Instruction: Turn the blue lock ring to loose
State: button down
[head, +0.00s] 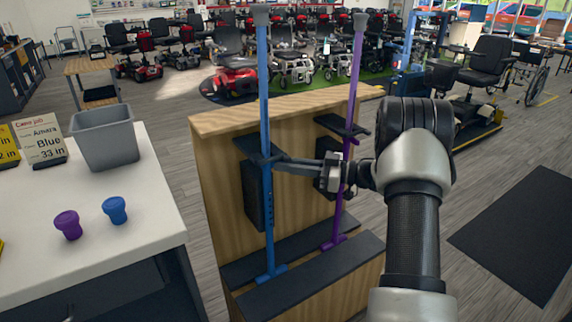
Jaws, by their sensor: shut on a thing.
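A blue cane (266,90) stands upright at the left of a wooden stand, its foot on a dark ledge and its shaft passing a dark bracket (250,147). My gripper (279,164) reaches in from the right, its long fingers closed at the blue shaft just below bracket height. The blue lock ring is at the fingertips, mostly hidden by them and hard to tell from the shaft. I cannot read whether it is tight or loose. Small holes show on the shaft below. A purple cane (354,80) stands to the right, close to my gripper's body.
The wooden stand (222,160) carries dark ledges. A white table (150,200) at left holds a grey bin (105,138), purple (68,224) and blue (115,210) cup-shaped pieces, and a card (40,142) reading Amara, Blue, 33 in. Scooters fill the back. Floor at right is open.

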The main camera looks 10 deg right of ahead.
jog(key=shift+w+d+n+g+y, duration=0.1)
jog(key=shift+w+n+g+y, duration=0.2)
jog(key=shift+n+g, duration=0.3)
jog(key=shift+g, duration=0.3)
jog(key=c, duration=1.8)
grip_release()
jog(key=shift+o, duration=0.2)
jog(key=p+v, duration=0.2)
jog(key=v, duration=1.5)
jog(key=shift+d+f+p, duration=0.15)
jog(key=shift+p, duration=0.25)
